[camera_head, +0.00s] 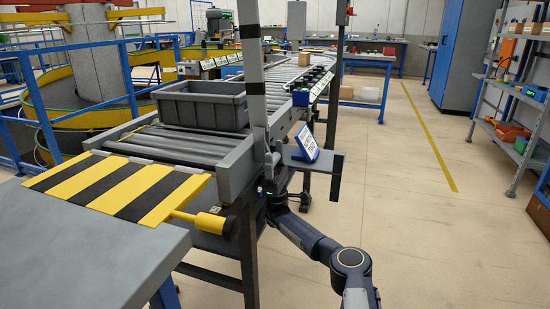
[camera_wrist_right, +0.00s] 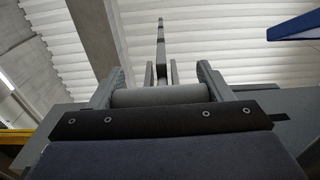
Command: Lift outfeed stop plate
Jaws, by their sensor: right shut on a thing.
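A plate with yellow and black stripes (camera_head: 122,187) lies nearly flat between the grey table and the roller conveyor in the head view. A yellow rod (camera_head: 200,220) with a black knob sticks out from its near right side. My right gripper (camera_head: 268,192) is beside the conveyor's end frame, right of the knob and apart from it. Its fingertips are largely hidden in the head view. In the right wrist view a grey round bar (camera_wrist_right: 160,96) lies between two grey side pieces, and the right gripper is shut on it. I cannot tell what the bar belongs to. My left gripper is not in view.
A grey crate (camera_head: 202,112) stands on the conveyor rollers (camera_head: 180,143). A grey upright post (camera_head: 253,80) rises close to my right gripper. A blue-edged sign (camera_head: 306,142) stands on a small grey shelf beside it. The floor to the right is clear.

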